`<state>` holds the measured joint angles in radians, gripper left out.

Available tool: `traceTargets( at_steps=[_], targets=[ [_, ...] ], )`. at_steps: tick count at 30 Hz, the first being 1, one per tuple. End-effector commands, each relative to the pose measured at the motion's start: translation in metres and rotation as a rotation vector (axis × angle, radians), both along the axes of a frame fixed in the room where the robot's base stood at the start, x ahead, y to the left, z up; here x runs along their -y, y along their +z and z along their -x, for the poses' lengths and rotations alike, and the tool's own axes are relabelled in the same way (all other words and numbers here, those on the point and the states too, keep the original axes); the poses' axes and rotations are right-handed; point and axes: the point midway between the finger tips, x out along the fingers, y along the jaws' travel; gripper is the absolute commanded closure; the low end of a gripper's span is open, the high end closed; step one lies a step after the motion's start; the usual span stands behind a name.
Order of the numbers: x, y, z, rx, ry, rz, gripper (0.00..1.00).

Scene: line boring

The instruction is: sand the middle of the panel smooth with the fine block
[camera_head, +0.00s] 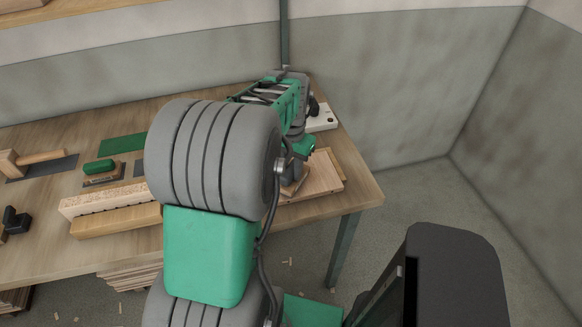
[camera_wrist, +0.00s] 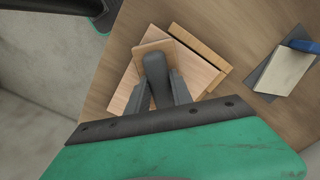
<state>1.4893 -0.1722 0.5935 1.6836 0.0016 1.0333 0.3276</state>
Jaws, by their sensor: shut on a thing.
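The panel (camera_head: 325,174), a pale wooden board, lies on the workbench near its right end. It also shows in the wrist view (camera_wrist: 199,72), with a darker wooden strip along its far edge. My gripper (camera_wrist: 158,88) is over the panel, its fingers closed on the dark grey handle of a block with a tan base (camera_wrist: 151,47). The base appears to be on or just above the panel; I cannot tell whether they touch.
A pale board with a blue handle (camera_wrist: 298,45) lies right of the panel in the wrist view. A green-topped block (camera_head: 99,167), a mallet (camera_head: 40,157) and long wooden pieces (camera_head: 115,222) are on the bench (camera_head: 361,193) at left. A wall stands behind.

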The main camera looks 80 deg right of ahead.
Motion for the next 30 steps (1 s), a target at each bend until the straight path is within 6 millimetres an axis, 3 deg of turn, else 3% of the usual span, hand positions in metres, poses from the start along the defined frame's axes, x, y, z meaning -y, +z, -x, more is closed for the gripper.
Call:
traceTargets(
  at_steps=[21, 30],
  targets=[
    [0.001, -0.011, 0.001, 0.0, -0.001, 0.0, 1.0],
    [0.015, -0.009, 0.025, 0.0, -0.003, 0.0, 1.0]
  ],
)
